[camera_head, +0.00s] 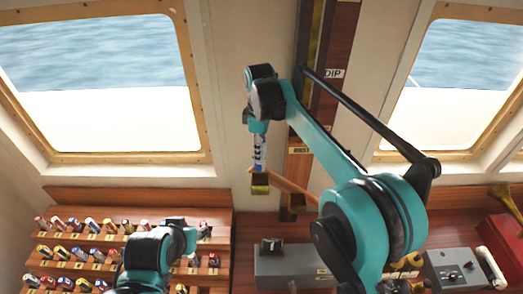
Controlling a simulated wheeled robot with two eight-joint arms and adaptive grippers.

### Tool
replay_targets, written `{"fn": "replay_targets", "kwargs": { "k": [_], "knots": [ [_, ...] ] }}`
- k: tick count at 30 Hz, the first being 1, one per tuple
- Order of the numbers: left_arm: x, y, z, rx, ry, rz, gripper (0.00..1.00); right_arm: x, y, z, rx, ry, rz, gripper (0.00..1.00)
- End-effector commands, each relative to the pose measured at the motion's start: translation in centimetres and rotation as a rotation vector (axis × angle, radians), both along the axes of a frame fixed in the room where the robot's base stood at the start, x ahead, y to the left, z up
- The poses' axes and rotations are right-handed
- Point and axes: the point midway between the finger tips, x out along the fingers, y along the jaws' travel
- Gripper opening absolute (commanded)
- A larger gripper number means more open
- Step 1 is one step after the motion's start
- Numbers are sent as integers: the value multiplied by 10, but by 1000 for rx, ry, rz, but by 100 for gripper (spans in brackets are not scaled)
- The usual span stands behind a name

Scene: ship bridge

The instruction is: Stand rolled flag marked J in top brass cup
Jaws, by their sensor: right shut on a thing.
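The rolled flag (260,154), banded blue and white, stands roughly upright below my right gripper (258,134). The gripper is shut on its upper part; any letter on it is too small to read. Right under the flag is a small brass cup (260,184) at the end of a wooden arm on the wall board. The flag's lower end meets the cup's rim in the picture; I cannot tell whether it is inside or just above. My left arm shows at the lower left, but its gripper cannot be made out.
A stepped wooden rack (68,228) with several rolled flags stands at lower left. A vertical wooden board with a DIP label (333,73) runs up the wall between two windows. A grey box (290,262) and a red case (503,240) sit on the counter.

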Motion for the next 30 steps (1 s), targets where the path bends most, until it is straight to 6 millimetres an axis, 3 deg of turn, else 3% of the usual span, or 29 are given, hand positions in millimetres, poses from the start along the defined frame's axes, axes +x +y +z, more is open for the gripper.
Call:
{"fn": "replay_targets", "kwargs": {
  "k": [11,30],
  "knots": [
    [0,0,-10,0,0,0,40,0,0,-14,0,0,0,1],
    [0,0,-51,0,0,0,40,-1,0,-74,0,0,0,1]
  ]
}}
